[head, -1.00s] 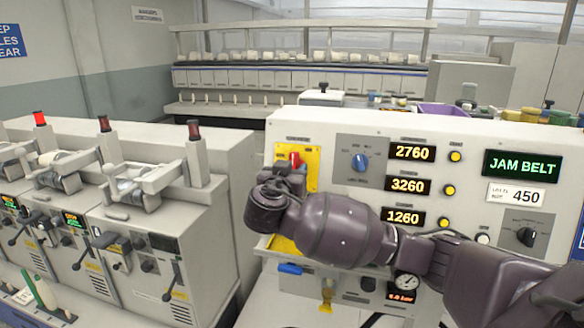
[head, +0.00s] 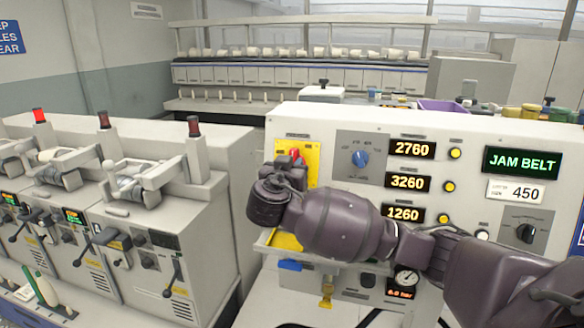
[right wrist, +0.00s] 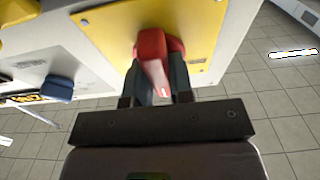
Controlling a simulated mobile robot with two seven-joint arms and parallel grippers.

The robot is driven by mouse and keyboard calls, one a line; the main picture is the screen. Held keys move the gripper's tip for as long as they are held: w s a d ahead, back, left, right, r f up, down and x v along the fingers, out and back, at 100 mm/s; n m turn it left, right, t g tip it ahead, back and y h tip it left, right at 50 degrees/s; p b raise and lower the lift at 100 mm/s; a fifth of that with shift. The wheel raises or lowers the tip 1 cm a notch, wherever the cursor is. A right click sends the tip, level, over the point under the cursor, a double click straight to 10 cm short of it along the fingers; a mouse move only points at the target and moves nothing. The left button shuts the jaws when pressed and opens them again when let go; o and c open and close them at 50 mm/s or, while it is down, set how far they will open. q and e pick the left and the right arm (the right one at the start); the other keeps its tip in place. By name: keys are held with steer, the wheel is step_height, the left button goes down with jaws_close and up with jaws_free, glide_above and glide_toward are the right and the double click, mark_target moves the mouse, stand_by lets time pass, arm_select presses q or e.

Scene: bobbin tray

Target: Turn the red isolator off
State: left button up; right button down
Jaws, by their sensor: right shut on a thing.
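The red isolator (head: 294,154) is a red rotary handle on a yellow plate (head: 312,161) at the left of the control panel. My right gripper (head: 291,164) is at the handle, and my wrist hides the lower part of the plate in the head view. In the right wrist view the red handle (right wrist: 154,62) stands out from the yellow plate (right wrist: 197,30). My right gripper (right wrist: 158,85) is shut on it, with a dark finger on each side. My left gripper is not in view.
The panel (head: 460,135) also carries a blue selector knob (head: 360,158), yellow buttons, number displays and a black knob (head: 526,233). A blue part (head: 290,265) and a gauge (head: 406,278) lie close below my right arm. Winding machines (head: 150,225) stand to the left.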

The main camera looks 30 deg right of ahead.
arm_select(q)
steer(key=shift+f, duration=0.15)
arm_select(e)
steer(key=shift+f+n, duration=0.1)
steer(key=shift+n, duration=0.2)
steer(key=shift+n+b, duration=0.3)
steer(key=shift+b, duration=0.05)
steer(key=shift+n+t+y, duration=0.3)
steer(key=shift+n+y, duration=0.1)
steer(key=shift+n, duration=0.5)
steer(key=n+y+p, duration=0.1)
steer(key=n+p, duration=0.1)
steer(key=n, duration=0.2)
steer(key=shift+r+t, duration=0.2)
steer(key=shift+t, duration=0.1)
steer(key=shift+n, duration=0.8)
steer(key=n+y, duration=0.1)
steer(key=n, duration=0.2)
steer(key=shift+s+p, duration=0.1)
steer(key=shift+p, duration=0.3)
steer(key=n+y, duration=0.1)
steer(key=n, duration=0.3)
steer(key=shift+n, duration=0.4)
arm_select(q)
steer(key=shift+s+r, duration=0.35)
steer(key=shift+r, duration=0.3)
arm_select(e)
steer(key=shift+n+y, duration=0.5)
steer(key=shift+n, duration=1.5)
